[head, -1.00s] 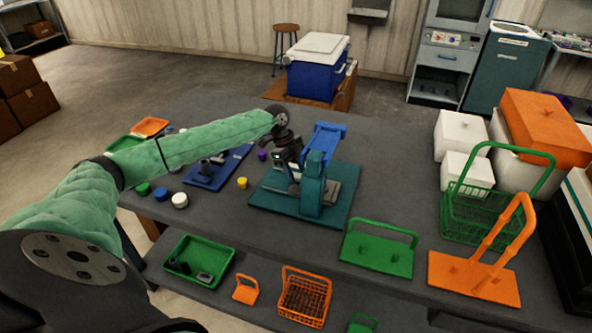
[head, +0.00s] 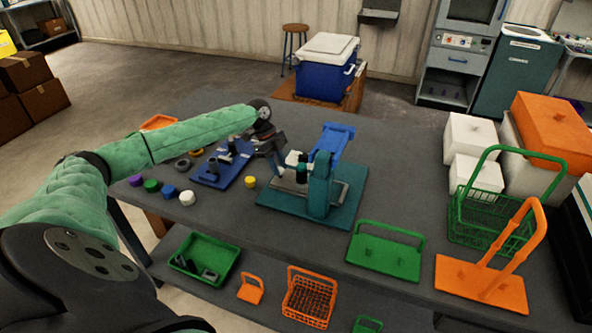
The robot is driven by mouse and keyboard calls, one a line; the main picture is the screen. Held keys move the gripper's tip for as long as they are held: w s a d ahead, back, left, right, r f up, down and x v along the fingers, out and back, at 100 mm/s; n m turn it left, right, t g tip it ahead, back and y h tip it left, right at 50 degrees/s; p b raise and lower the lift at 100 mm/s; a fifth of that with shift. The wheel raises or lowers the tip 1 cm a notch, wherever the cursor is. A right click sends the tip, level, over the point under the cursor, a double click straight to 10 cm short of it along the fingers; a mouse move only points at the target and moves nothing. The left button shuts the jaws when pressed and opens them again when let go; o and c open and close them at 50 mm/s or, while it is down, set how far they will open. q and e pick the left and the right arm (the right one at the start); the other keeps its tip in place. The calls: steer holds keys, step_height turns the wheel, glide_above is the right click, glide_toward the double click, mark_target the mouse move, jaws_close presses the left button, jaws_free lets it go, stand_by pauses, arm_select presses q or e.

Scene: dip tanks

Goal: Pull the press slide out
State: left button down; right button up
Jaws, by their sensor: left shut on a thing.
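The press stands on a teal base plate (head: 345,207) in the middle of the table, with a teal column (head: 320,186) and a raised blue lever (head: 333,140). Its pale grey slide (head: 287,187) lies low on the base, with its left end near my gripper. My left gripper (head: 278,170) reaches in from the left at the press's left side, fingers pointing down. It is shut at the slide's left end; its jaws partly hide what they hold, which looks like the slide's grip. My right gripper is not in view.
A blue fixture board (head: 222,168) and a yellow cap (head: 250,182) lie left of the press. Several coloured caps sit near the table's left edge. A green holder (head: 384,255), an orange holder (head: 482,284) and a green basket (head: 492,215) stand to the right.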

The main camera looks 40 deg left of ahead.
arm_select(q)
steer(key=shift+s+a, duration=0.2)
steer(key=shift+a, duration=0.9)
steer(key=shift+r, duration=0.1)
steer(key=c, duration=1.2)
jaws_free()
steer(key=shift+a, duration=0.15)
steer(key=shift+o, duration=0.3)
steer(key=shift+s, duration=0.1)
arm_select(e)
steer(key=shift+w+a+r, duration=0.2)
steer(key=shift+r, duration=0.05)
arm_select(q)
steer(key=shift+r, duration=0.2)
steer(key=b+v, duration=0.2)
steer(key=v, duration=0.5)
steer(key=shift+a+b, duration=0.2)
steer(key=shift+b, duration=0.2)
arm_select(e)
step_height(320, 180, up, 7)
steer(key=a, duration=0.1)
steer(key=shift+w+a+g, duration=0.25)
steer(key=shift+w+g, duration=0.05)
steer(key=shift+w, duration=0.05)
arm_select(q)
steer(key=shift+r, duration=0.2)
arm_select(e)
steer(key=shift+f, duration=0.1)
